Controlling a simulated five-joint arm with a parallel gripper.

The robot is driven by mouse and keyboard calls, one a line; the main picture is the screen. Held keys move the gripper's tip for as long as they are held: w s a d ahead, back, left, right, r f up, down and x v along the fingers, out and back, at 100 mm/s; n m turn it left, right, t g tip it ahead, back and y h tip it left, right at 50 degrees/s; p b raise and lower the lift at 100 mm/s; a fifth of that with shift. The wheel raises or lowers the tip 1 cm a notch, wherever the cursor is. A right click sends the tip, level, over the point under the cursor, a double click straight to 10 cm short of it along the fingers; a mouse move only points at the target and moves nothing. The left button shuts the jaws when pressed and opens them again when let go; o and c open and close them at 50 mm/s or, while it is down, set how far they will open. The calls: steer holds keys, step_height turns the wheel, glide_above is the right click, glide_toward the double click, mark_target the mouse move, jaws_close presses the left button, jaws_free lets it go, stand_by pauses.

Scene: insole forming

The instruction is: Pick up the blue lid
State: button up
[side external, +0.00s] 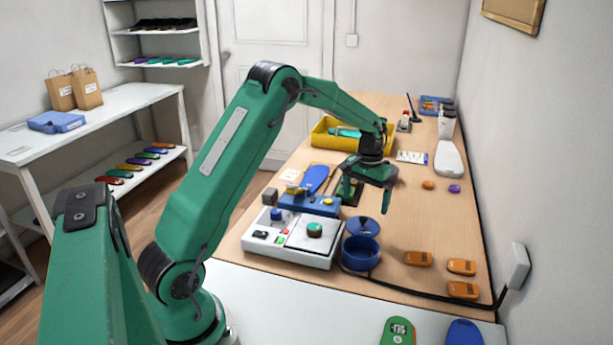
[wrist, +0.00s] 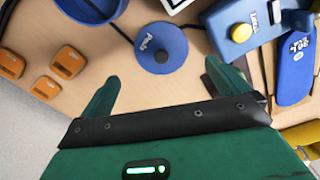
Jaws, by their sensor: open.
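The blue lid (side external: 362,228) is a round disc with a small dark knob, lying on the wooden table behind the round blue pot (side external: 360,252). In the wrist view the lid (wrist: 172,50) shows pale lettering and lies just beyond and between my fingertips. My gripper (side external: 367,199) is open and empty, pointing down above the table and a little behind the lid in the side view. Its two green fingers (wrist: 162,70) are spread wide in the wrist view, and neither is seen touching the lid.
A grey control box (side external: 292,238) with a green button stands left of the pot. A blue device (side external: 308,203) with a yellow knob is behind it. Several orange blocks (side external: 418,258) lie to the right, near a black cable. A yellow bin (side external: 325,139) stands farther back.

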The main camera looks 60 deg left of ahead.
mark_target(363, 218)
steer(key=shift+w+a+f, duration=0.1)
steer(key=shift+f, duration=3.8)
steer(key=c, duration=0.7)
steer(key=shift+c, duration=0.2)
steer(key=shift+r, duration=0.15)
steer(key=shift+r, duration=0.5)
steer(key=r, duration=0.3)
steer(key=shift+d+r, duration=0.15)
steer(key=shift+d, duration=0.1)
steer(key=s+d+r, duration=0.2)
steer(key=d+r, duration=0.4)
steer(key=d, duration=0.5)
steer(key=shift+s+r, duration=0.2)
